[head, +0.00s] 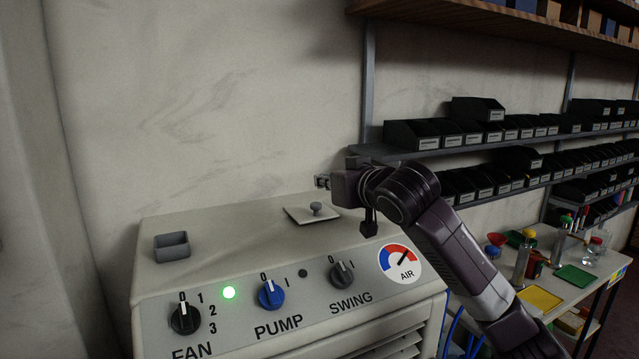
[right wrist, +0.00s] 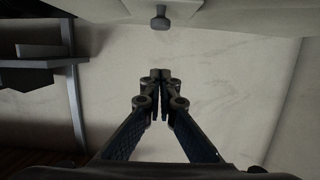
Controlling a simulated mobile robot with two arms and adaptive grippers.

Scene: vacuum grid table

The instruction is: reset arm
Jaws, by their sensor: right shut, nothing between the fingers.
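My right arm (head: 455,245) comes in from the lower right in the head view. Its gripper (head: 322,182) is above the back right of a white air cooler cabinet (head: 225,235) and points toward the wall. In the right wrist view the gripper's fingers (right wrist: 160,76) are together with nothing between them. A square lid with a round knob (head: 316,209) lies on the cabinet top just below the gripper, apart from it. The knob also shows at the top of the right wrist view (right wrist: 160,20). My left gripper is not in view.
The cabinet front has a black FAN knob (head: 184,318), a blue PUMP knob (head: 271,294), a SWING knob (head: 342,274) and a lit green lamp (head: 229,292). A grey box (head: 172,246) sits on its top left. Shelves of black bins (head: 480,132) and a table (head: 545,262) stand right.

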